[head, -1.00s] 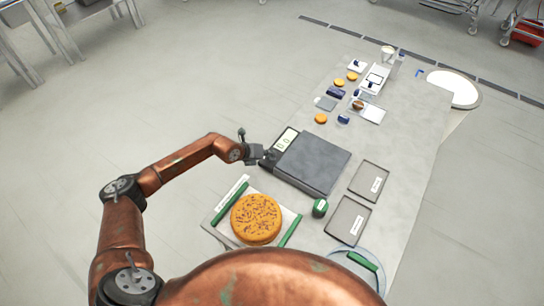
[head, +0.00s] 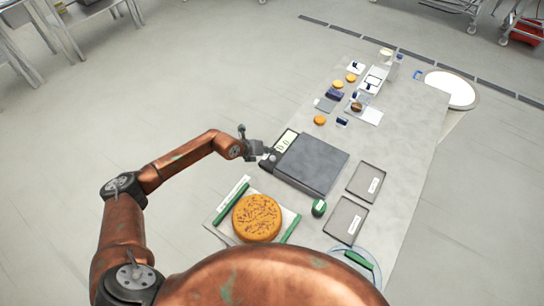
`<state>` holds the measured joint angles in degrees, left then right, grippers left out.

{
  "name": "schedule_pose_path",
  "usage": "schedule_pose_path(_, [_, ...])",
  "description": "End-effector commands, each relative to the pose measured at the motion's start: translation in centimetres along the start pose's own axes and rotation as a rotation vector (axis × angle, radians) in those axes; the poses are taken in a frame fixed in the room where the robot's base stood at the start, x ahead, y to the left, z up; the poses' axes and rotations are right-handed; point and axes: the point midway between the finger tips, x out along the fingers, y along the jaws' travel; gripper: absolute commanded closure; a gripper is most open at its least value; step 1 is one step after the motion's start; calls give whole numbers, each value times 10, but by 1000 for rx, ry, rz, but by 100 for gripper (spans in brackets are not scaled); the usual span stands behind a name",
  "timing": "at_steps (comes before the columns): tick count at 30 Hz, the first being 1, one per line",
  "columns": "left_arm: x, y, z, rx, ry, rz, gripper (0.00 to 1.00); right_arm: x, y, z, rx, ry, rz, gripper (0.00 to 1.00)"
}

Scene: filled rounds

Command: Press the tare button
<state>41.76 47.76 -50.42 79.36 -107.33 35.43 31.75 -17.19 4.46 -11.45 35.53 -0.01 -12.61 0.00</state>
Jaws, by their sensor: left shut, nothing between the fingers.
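A dark grey scale (head: 312,163) sits on the table, with a pale display (head: 287,141) on its left side showing dark digits too small to read surely. Below the display is a dark control strip (head: 269,159) with a small light round spot, which may be the tare button. My left gripper (head: 262,150) is shut and empty, right by this strip at the scale's left edge. I cannot tell whether its tip touches the button. My right gripper is not in view.
A large round orange-brown cake (head: 256,217) lies on a board with green strips in front of the scale. A green-topped round object (head: 319,208) and two shallow grey trays (head: 367,181) (head: 346,221) are to the right. Small rounds and packets lie at the far end.

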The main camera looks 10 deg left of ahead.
Motion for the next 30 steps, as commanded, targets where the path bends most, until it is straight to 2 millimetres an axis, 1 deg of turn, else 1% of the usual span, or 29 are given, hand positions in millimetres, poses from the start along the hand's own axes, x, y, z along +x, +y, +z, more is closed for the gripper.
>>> schedule_pose_path(1, [-7,-5,5,0,0,-1,100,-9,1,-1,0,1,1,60])
schedule_pose_path(9, [-22,-16,16,0,0,0,100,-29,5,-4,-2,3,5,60])
schedule_pose_path(30, [-22,-16,16,0,0,0,100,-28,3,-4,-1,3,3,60])
